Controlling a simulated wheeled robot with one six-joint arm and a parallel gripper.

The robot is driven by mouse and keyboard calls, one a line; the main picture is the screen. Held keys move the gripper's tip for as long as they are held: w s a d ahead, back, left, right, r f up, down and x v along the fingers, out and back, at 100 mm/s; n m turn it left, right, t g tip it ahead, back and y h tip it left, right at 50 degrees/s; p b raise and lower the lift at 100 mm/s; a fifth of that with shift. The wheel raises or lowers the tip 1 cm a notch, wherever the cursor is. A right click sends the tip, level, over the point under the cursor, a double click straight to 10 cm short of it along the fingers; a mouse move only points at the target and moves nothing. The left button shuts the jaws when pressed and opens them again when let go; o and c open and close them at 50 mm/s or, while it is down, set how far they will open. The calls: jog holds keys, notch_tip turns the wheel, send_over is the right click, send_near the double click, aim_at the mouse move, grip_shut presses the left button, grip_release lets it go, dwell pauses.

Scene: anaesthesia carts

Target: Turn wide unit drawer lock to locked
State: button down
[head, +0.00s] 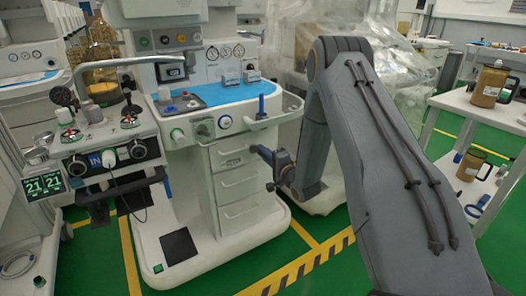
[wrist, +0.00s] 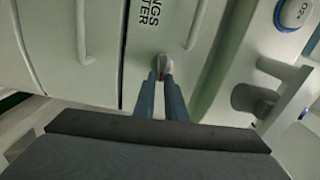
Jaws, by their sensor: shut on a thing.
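The wide unit (head: 205,195) is a white cart with a stack of drawers, standing left of my arm in the head view. Its drawer lock (wrist: 165,63) is a small silver knob on the pale front panel in the wrist view, with a bit of red at its base. My gripper (wrist: 161,78) is shut on the lock, its two dark fingers on either side of the knob's lower part. The fingertips partly hide the knob, and I cannot tell its turn position. In the head view my gripper (head: 256,150) is at the unit's drawer front.
Drawer handles (wrist: 82,35) stick out near the lock in the wrist view. A white shelf table with brown jugs (head: 488,85) stands at the right in the head view. Green floor is open in front of the unit.

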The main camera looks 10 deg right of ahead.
jog(key=shift+f+m, duration=0.1)
jog(key=shift+m, duration=0.4)
jog(key=c, duration=1.8)
grip_release()
jog(key=p+v, duration=0.1)
jog(key=v, duration=0.6)
jog(key=shift+s+d, duration=0.15)
jog(key=shift+s, duration=0.2)
